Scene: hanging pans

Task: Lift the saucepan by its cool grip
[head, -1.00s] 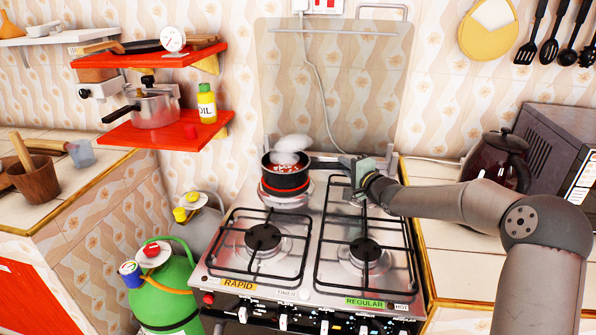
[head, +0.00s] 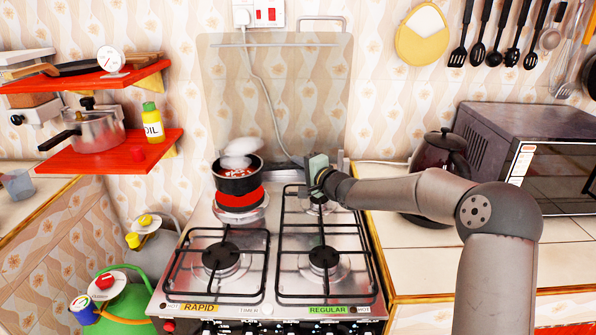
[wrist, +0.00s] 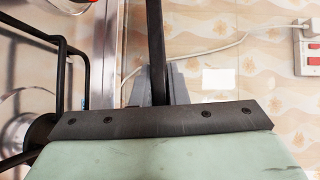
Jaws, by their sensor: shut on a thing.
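The small black saucepan (head: 238,182) has reddish contents and white steam above it. It is above the back left burner of the stove, with a bright red band (head: 238,198) under its dark side. I cannot tell whether that band is part of the pan. My gripper (head: 305,165) is to the right of the pan, shut on its dark handle. In the wrist view the handle (wrist: 156,45) runs as a dark bar into the grey fingers (wrist: 151,88). The held end of the handle is hidden by my gripper.
The stove (head: 265,255) has black grates in front and at right. A glass panel (head: 280,95) stands behind it. A dark glass kettle (head: 436,160) and microwave (head: 535,150) are on the right counter. Red shelves (head: 110,155) hold a pot and oil bottle at left.

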